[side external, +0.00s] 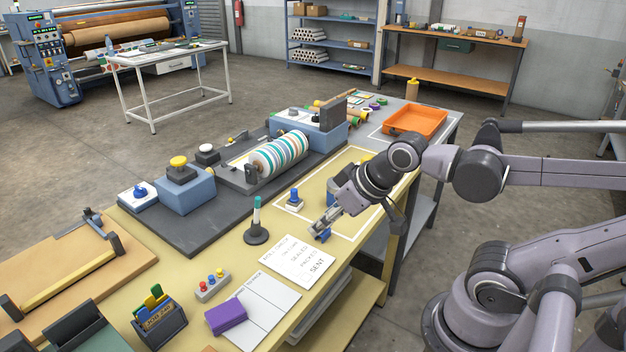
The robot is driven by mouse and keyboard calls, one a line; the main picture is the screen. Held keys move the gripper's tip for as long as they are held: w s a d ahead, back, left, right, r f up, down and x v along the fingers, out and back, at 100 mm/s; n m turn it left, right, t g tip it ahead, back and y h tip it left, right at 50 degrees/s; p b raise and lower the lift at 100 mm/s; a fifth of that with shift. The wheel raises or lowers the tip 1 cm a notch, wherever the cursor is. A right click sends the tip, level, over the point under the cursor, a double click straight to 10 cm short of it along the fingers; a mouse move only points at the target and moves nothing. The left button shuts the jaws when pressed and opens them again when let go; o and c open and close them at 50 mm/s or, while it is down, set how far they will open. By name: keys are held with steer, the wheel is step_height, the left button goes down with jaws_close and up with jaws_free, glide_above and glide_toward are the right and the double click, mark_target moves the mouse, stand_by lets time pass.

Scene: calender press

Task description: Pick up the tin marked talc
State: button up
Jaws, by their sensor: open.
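No tin with a readable talc label can be made out in the side external view. My gripper (320,230) is open, low over the yellow bench top, just above the card with the word SENT (298,261). A small patch of blue shows at its fingertips; I cannot tell whether it is part of the gripper or a thing beneath. A blue-grey item (333,190) stands behind my wrist, partly hidden, with no marking readable. A small blue-knobbed item (294,199) stands to the left of my gripper, inside a white outlined area.
A dark holder with a white-and-green upright piece (256,222) stands left of my gripper. A striped roller (278,155) and a blue block with a yellow button (185,185) sit behind. An orange tray (416,120) is at the far end. A purple block (226,316) lies in front.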

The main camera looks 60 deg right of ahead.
steer(key=o, duration=0.9)
steer(key=w+d+f+m+g+h, duration=0.1)
steer(key=w+d+f+m, duration=0.15)
steer(key=d, duration=0.55)
steer(key=w+d+f+m+g, duration=0.15)
steer(key=w+d, duration=0.25)
steer(key=d, duration=0.4)
steer(key=w+d+f+m+g+h, duration=0.1)
steer(key=w+d+m, duration=0.15)
steer(key=d, duration=0.55)
steer(key=shift+n, duration=0.25)
steer(key=shift+x, duration=5.2)
